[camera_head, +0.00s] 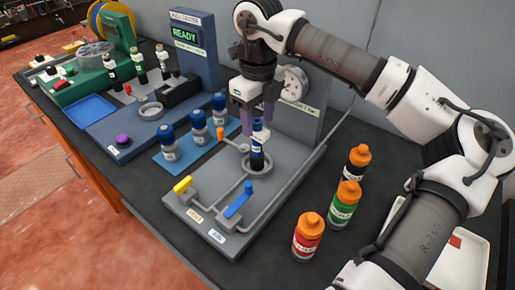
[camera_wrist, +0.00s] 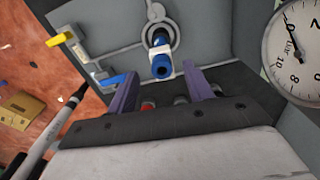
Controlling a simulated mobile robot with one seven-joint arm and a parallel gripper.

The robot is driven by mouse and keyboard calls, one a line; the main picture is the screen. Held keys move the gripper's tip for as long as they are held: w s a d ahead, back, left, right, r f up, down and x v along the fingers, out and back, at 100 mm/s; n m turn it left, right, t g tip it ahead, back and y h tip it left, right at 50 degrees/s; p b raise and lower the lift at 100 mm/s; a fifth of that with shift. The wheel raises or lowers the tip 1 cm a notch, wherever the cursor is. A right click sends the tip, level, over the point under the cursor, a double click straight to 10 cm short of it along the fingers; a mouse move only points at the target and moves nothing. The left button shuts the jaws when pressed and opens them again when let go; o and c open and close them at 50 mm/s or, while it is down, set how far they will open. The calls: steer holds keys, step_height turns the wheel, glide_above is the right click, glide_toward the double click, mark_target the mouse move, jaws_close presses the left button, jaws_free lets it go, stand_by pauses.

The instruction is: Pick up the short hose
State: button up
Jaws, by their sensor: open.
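My gripper (camera_head: 257,118) points down with two purple fingers over the grey fixture plate (camera_head: 205,213). It is open, and its fingers show apart in the wrist view (camera_wrist: 163,78). A blue-topped upright piece with a white band and dark lower part (camera_head: 258,144) stands on the plate just below the fingers. In the wrist view its blue end with a dark hole (camera_wrist: 161,65) lies just ahead of the fingertips, in line with the space between them. I cannot tell which thing is the short hose.
The plate carries a yellow-handled valve (camera_head: 183,184) and a blue-handled valve (camera_head: 238,200). Blue-capped bottles (camera_head: 199,127) stand to its left. Orange-capped bottles (camera_head: 309,236) stand to its right. A gauge (camera_head: 294,84) on an upright panel is close behind my gripper.

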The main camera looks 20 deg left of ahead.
mark_target(258, 129)
steer(key=shift+w+a+f+p, duration=0.15)
steer(key=shift+f+p, duration=0.4)
steer(key=shift+f, duration=0.9)
steer(key=shift+w+f+p, duration=0.1)
steer(key=shift+f+p, duration=0.4)
steer(key=shift+f, duration=0.95)
jaws_close()
